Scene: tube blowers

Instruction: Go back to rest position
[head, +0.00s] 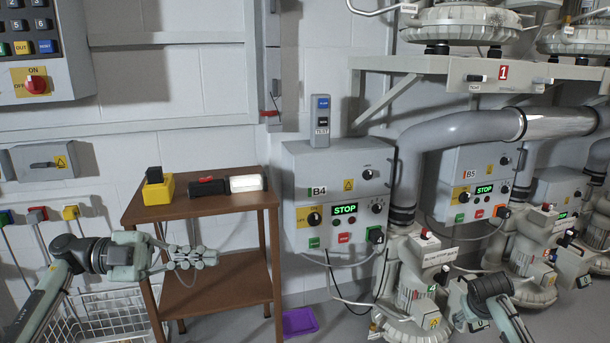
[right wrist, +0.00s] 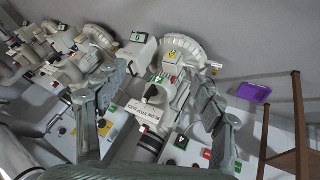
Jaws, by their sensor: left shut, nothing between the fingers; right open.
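My left gripper (head: 205,258) is shut and empty in the head view, held in front of the brown wooden shelf cart. My right gripper (head: 460,308) is at the lower right of the head view, its fingers small and partly hidden by the wrist, near the base of the B4 tube blower (head: 415,285). In the right wrist view the right gripper (right wrist: 155,88) is open with its fingers spread and nothing held. Blower machinery and a control box lie beyond them.
The cart (head: 225,202) bears a yellow-black block (head: 158,188) and a black-white device (head: 225,185). The B4 control box (head: 340,190) shows STOP. A white wire basket (head: 110,318) stands lower left. A purple tray (head: 300,321) lies on the floor. A large grey pipe (head: 450,130) runs above the blowers.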

